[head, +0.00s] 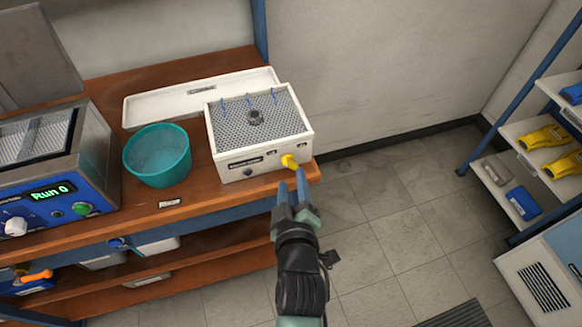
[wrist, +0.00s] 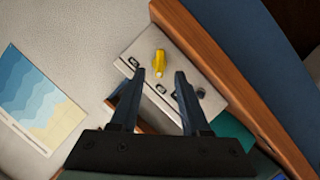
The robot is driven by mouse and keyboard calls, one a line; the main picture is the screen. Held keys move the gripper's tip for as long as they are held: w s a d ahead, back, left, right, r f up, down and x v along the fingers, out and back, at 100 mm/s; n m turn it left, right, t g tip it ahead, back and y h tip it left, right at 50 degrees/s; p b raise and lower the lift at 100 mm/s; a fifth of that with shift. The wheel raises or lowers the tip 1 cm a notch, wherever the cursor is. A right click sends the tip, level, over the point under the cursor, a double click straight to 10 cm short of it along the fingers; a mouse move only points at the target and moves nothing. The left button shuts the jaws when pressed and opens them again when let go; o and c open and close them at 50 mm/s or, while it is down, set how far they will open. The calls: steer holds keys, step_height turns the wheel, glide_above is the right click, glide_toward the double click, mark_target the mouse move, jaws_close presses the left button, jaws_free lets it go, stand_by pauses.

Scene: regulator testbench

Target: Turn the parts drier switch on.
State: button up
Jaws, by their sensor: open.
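The parts drier looks to be the white box (head: 235,160) with a perforated grey top, near the bench's right end. A yellow switch knob (head: 289,161) sticks out of the right part of its front panel. The knob also shows in the wrist view (wrist: 159,62), just beyond the fingertips and roughly centred between them. My gripper (head: 293,178) is open and empty, its fingers pointing at the front panel close to the knob. I cannot tell whether a finger touches it. In the wrist view my gripper (wrist: 160,75) has both fingers visible and spread.
A teal bowl (head: 157,157) stands left of the drier, and a long white tray (head: 150,108) lies behind. Shelves with yellow parts (head: 545,137) stand at far right.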

mark_target(291, 167)
steer(key=shift+x, duration=2.25)
jaws_close()
